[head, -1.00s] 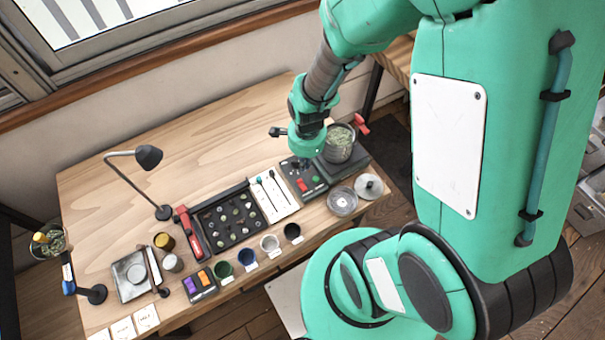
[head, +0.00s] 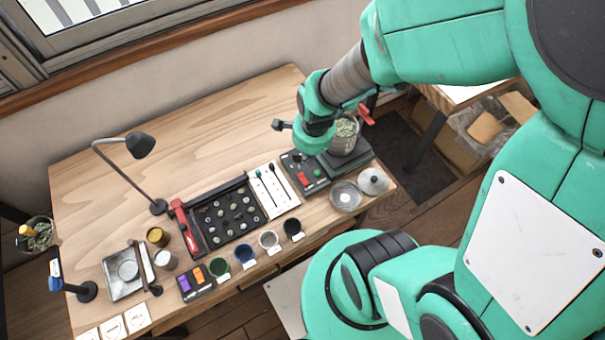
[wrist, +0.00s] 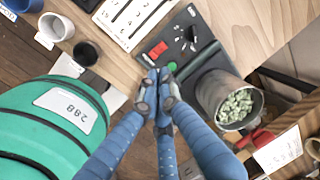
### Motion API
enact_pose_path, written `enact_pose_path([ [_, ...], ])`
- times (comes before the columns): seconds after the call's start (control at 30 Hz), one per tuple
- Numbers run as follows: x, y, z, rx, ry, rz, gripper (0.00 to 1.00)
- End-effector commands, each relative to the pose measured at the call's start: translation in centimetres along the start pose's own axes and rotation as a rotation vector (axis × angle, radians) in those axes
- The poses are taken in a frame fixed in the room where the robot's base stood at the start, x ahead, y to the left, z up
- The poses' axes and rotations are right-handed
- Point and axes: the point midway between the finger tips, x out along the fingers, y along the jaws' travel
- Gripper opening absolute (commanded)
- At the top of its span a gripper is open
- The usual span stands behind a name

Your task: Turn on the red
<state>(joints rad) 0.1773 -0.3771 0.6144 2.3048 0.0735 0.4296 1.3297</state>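A red rocker switch (wrist: 157,49) sits on a dark control panel (wrist: 205,40) with a green round button (wrist: 172,66) and small levers near it. The red switch also shows in the head view (head: 303,178), on the panel at the right part of the table. My gripper (wrist: 159,76) has blue fingers with their tips together and nothing visible between them. In the wrist view, the tips appear just below the red switch, beside the green button; they do not cover the switch. Their height above the panel is unclear. I cannot tell which way the switch is set.
A white card with slider slots (head: 272,189) and a black bean tray (head: 228,216) lie left of the panel. Several cups line the front edge.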

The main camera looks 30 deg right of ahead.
Motion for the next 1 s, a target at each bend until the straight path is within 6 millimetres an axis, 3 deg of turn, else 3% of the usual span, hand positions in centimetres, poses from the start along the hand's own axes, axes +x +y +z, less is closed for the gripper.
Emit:
enact_pose_path([
  [0.47,1.2,0.0,0.0,0.000,0.000,0.002,0.00],
  [1.0,9.2,0.1,0.0,-0.001,0.000,0.003,0.00],
])
